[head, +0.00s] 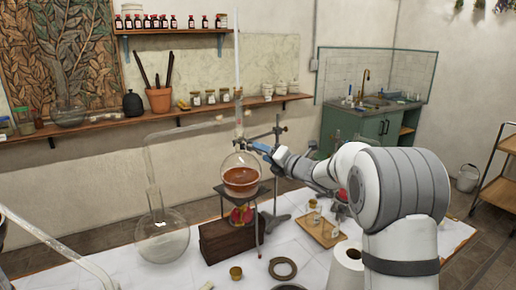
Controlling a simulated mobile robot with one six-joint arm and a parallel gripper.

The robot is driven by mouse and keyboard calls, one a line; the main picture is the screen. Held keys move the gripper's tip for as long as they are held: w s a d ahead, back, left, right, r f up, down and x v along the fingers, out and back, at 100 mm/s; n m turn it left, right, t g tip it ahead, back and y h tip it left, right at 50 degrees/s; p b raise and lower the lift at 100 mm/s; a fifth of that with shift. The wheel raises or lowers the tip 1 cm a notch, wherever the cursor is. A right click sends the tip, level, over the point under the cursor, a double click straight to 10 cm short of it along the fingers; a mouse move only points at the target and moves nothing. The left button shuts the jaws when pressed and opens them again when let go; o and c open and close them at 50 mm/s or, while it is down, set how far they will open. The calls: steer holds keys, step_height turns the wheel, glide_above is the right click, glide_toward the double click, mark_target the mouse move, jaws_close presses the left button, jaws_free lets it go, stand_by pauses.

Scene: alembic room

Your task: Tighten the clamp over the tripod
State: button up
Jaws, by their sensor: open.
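My gripper (262,147) is at the height of the flask's neck, close to the clamp, coming in from the right. It is open. A blue part shows at its tip, and I cannot tell whether it touches the clamp. The fingers are small and partly hidden against the stand.
A large clear flask (161,235) with a bent glass tube stands left of the block. A wooden tray (322,231), a white roll (346,262) and a dark ring (283,268) lie on the table at the right and front. A wall shelf (170,122) runs behind.

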steer(key=shift+p+x, duration=0.4)
steer(key=shift+x, duration=1.3)
steer(key=shift+c, duration=0.2)
steer(key=c, duration=0.9)
steer(key=shift+c, duration=0.2)
